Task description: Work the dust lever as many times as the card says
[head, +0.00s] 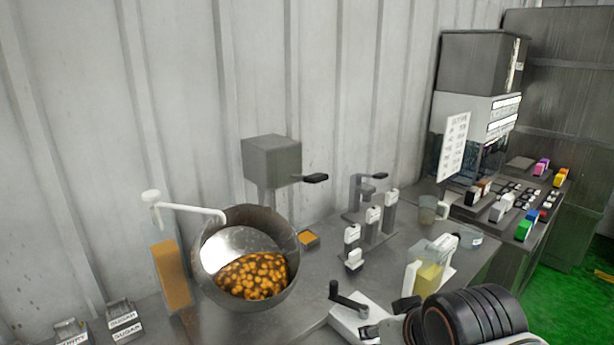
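A grey box (271,160) stands on a post behind the drum, with a black-ended lever (314,178) sticking out to its right. I cannot read any label on it, so I cannot tell for sure that this is the dust lever. A white card (453,146) with several lines of print stands at the right; its print is too small to read. A tilted steel drum (293,262) holds brown and orange pieces (256,276). My arm, black and ribbed, shows at the lower right. A dark part there may be my gripper (405,307); its fingers are not clear. It is apart from the lever.
A black crank (349,300) on a white base, a jug of yellow liquid (428,277) and several white-labelled levers (373,222) stand right of the drum. A white pipe (190,208) reaches over its rim. A machine with coloured blocks (525,228) stands far right.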

